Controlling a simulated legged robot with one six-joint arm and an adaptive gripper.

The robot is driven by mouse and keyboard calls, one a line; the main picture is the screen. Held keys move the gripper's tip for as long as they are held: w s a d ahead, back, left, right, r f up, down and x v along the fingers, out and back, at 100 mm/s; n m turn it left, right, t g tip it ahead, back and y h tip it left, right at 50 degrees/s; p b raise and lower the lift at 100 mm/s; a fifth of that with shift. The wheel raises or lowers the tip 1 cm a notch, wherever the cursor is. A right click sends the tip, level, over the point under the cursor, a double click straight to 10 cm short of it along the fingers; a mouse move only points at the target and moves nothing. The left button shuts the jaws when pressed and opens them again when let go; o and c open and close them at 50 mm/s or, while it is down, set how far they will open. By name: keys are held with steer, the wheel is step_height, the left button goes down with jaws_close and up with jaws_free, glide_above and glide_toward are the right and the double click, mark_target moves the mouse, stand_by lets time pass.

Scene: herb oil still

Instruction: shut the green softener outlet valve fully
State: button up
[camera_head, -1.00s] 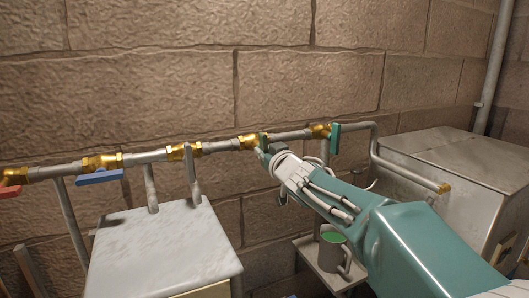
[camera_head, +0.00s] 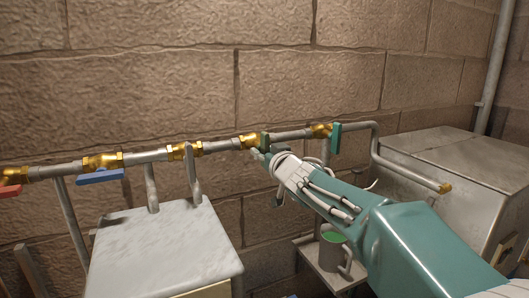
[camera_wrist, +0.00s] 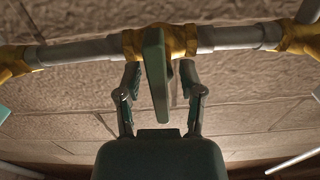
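Two green valve handles sit on brass valves along the wall pipe. The left green handle (camera_head: 265,141) has my gripper (camera_head: 262,156) right at it; the right green handle (camera_head: 335,138) is apart from it. I cannot tell from labels which is the softener outlet. In the wrist view the near green handle (camera_wrist: 156,72) is a flat lever standing crosswise to the pipe. The two fingers of my gripper (camera_wrist: 161,82) are spread on either side of it, with a gap visible on the left.
Farther left on the pipe are a blue handle (camera_head: 100,176) and a red handle (camera_head: 10,190). A pale-topped cabinet (camera_head: 160,250) stands below the pipe. A metal box (camera_head: 465,165) stands at right. A mug with green contents (camera_head: 333,250) sits on a low shelf.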

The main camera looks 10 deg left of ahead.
steer(key=shift+r, duration=0.1)
steer(key=shift+s+d, duration=0.35)
steer(key=shift+s, duration=0.05)
steer(key=v, duration=1)
steer(key=shift+s+d, duration=0.15)
steer(key=shift+s, duration=0.25)
